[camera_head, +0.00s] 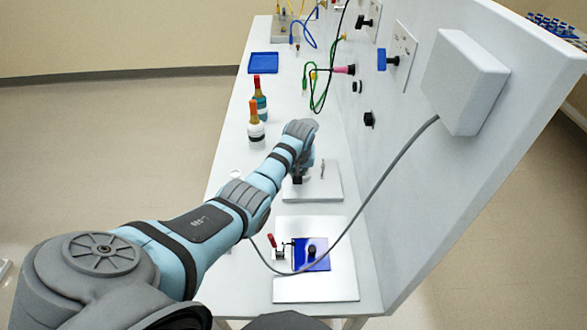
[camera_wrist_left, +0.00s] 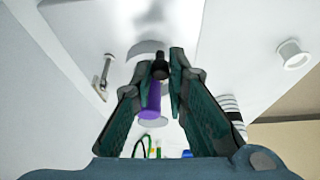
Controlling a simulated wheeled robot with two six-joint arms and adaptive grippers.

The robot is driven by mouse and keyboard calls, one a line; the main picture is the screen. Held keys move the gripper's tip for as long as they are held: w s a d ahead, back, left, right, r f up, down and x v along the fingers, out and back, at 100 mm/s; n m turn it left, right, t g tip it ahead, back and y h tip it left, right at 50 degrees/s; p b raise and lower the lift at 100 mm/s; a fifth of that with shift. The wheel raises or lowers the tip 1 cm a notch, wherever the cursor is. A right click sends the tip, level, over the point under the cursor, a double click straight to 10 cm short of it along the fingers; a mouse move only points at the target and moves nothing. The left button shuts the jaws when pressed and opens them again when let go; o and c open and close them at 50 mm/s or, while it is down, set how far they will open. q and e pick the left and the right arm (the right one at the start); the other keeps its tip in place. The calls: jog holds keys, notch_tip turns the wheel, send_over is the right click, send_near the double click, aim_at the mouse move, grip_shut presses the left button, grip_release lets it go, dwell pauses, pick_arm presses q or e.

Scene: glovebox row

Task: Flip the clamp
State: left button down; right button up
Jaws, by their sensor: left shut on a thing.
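My left gripper (camera_head: 302,168) is over the white plate (camera_head: 328,190) in the middle of the bench, with its fingertips mostly hidden by the arm. In the left wrist view the gripper (camera_wrist_left: 168,85) has a purple handle (camera_wrist_left: 152,100) with a black end between its fingers and is shut on it. Whether this handle belongs to a clamp is not clear. A clamp with a red handle (camera_head: 272,240) stands on a nearer white plate (camera_head: 315,287), beside a blue block (camera_head: 312,256) with a black knob. My left gripper is away from it. My right gripper is not in view.
A grey cable (camera_head: 385,172) hangs from the box (camera_head: 465,80) on the slanted panel (camera_head: 480,175) and loops over the near plate. Two bottles (camera_head: 256,130) and a blue tray (camera_head: 263,62) stand farther back. A small silver peg (camera_head: 322,168) stands close to my gripper.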

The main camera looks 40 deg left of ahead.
pick_arm(q)
jog(key=shift+w+d+f+n+b, duration=0.15)
jog(key=shift+w+n+b, duration=0.2)
jog(key=shift+n, duration=0.15)
jog(key=w+n+b, duration=0.1)
jog(key=n+b, duration=0.1)
jog(key=b, duration=0.1)
jog(key=n+g+y+b, duration=0.1)
jog(key=n+b, duration=0.1)
jog(key=b, duration=0.2)
jog(key=shift+w+d+f+y, duration=0.1)
jog(key=shift+w+d+y, duration=0.2)
jog(key=shift+w+d, duration=0.1)
jog(key=shift+r+n+g+b, duration=0.3)
jog(key=shift+n+b, duration=0.1)
jog(key=shift+b, duration=0.3)
jog(key=c, duration=1.8)
grip_release()
jog(key=shift+w, duration=0.1)
jog(key=shift+c, duration=0.2)
jog(key=shift+o, duration=1.3)
jog(key=shift+a+f, duration=0.1)
jog(key=v, duration=1.2)
